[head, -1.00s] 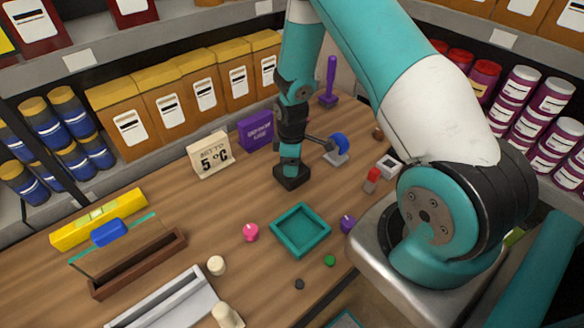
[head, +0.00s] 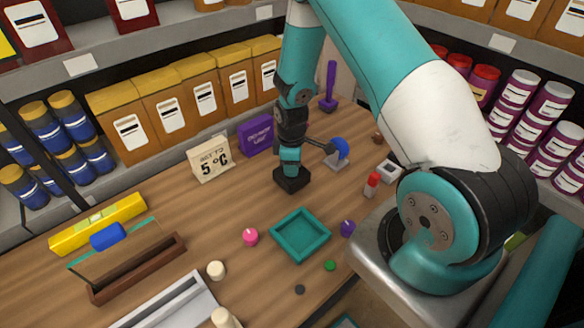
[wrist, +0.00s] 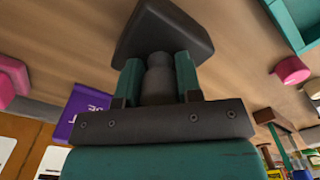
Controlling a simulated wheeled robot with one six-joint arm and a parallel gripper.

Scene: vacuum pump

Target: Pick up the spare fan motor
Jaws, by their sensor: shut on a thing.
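My gripper (wrist: 158,82) points down at the table. Its two teal fingers are shut on the round neck of a dark grey, square-based part, which I take for the spare fan motor (wrist: 160,30). The part fills the top middle of the wrist view. In the head view the spare fan motor (head: 291,180) is a black block under the gripper (head: 290,164), at or very near the wooden tabletop. I cannot tell whether it touches the wood.
A teal square tray (head: 281,243) lies in front of the block. A blue-topped item on a stand (head: 339,150) is close on the right. A purple box (head: 257,137) and a white "5 °C" sign (head: 209,160) stand behind left. A pink knob (head: 251,236) lies left of the tray.

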